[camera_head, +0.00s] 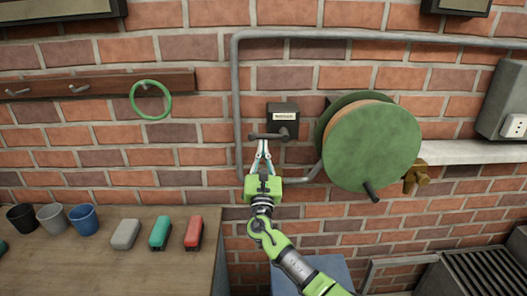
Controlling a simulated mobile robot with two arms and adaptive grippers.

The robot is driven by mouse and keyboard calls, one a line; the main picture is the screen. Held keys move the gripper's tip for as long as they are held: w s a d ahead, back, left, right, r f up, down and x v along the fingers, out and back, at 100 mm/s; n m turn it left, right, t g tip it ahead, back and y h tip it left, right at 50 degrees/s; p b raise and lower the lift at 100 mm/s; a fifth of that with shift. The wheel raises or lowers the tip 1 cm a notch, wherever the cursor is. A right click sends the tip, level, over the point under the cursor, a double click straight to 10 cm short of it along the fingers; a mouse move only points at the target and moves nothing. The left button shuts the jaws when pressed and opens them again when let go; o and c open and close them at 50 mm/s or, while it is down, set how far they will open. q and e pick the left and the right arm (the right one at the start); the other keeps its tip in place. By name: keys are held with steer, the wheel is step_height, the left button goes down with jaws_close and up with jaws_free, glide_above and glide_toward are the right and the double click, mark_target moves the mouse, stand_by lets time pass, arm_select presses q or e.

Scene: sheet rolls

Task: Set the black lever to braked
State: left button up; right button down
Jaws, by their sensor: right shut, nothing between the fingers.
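A dark lever (267,136) sticks out sideways to the left from a dark box (283,117) on the brick wall. The box carries a small pale label, too small to read. The lever lies roughly level. My right gripper (263,143) is just below and in front of the lever, pointing up at it. Its fingertips are shut together with nothing between them. They overlap the lever in the picture; I cannot tell whether they touch it. My left gripper is not in view.
A green reel (372,147) with a dark crank handle is mounted to the right of the lever. A grey pipe (237,95) frames the box. A wooden table (110,265) at lower left holds cups and several coloured blocks. A green ring (151,100) hangs on a hook rail.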

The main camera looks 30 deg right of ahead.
steer(key=r+m+g+h+b, duration=0.1)
steer(key=m, duration=0.1)
steer(key=r+m+g+h+b, duration=0.1)
steer(key=m, duration=0.2)
steer(key=r+m+g+h+b, duration=0.1)
steer(key=m, duration=0.2)
steer(key=shift+w+a+r+g, duration=0.15)
steer(key=shift+a+r+g, duration=0.1)
steer(key=shift+g, duration=0.05)
steer(key=m, duration=0.1)
steer(key=r+m+g+b, duration=0.1)
steer(key=shift+d+r+m+h, duration=0.1)
steer(key=shift+r+m+h, duration=0.05)
steer(key=shift+m+h, duration=0.2)
step_height(320, 180, up, 4)
steer(key=m+g+p, duration=0.2)
steer(key=m+g, duration=0.2)
steer(key=m, duration=0.5)
glide_above(261, 138)
steer(key=s+d, duration=0.2)
steer(key=shift+s+d+y, duration=0.1)
steer(key=shift+s+y, duration=0.1)
steer(key=shift+y, duration=0.25)
steer(key=shift+w, duration=0.1)
